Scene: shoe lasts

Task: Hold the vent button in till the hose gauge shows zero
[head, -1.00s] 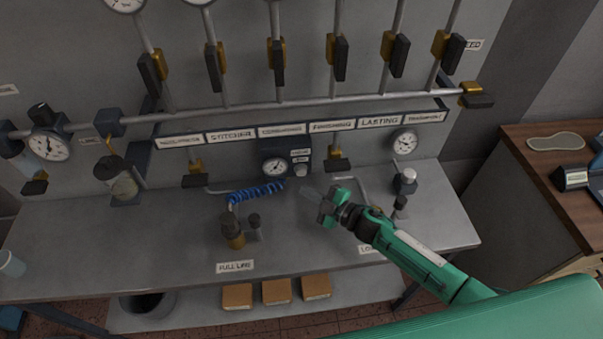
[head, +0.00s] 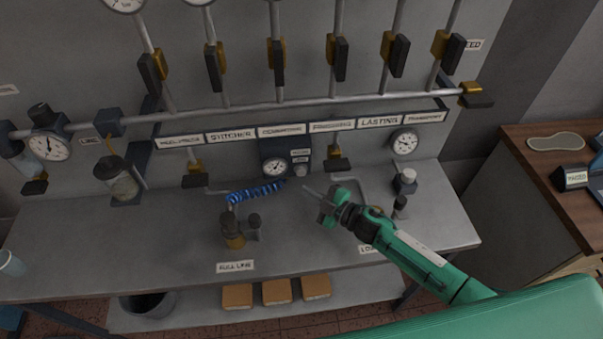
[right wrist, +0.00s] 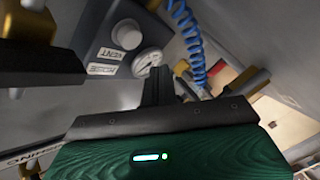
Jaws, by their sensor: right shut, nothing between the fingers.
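The small round hose gauge (head: 274,167) sits on a dark box on the back panel. The pale vent button (head: 301,169) is on the same box, right of the gauge. In the right wrist view, the button (right wrist: 127,35) is a light round knob near the VENT and HOSE labels, beside the gauge (right wrist: 148,62). The needle is too small to read surely. My right gripper (head: 306,189) is shut and empty, its tips below and just right of the button, seemingly apart from it. In the right wrist view, the fingers (right wrist: 158,85) point toward the box. My left gripper is out of view.
A coiled blue hose (head: 256,192) runs from the box toward a brass fitting (head: 232,232) on the grey bench. A fitting with a white top (head: 405,181) stands right of my gripper. Valves and pipes line the panel above. The bench front is mostly clear.

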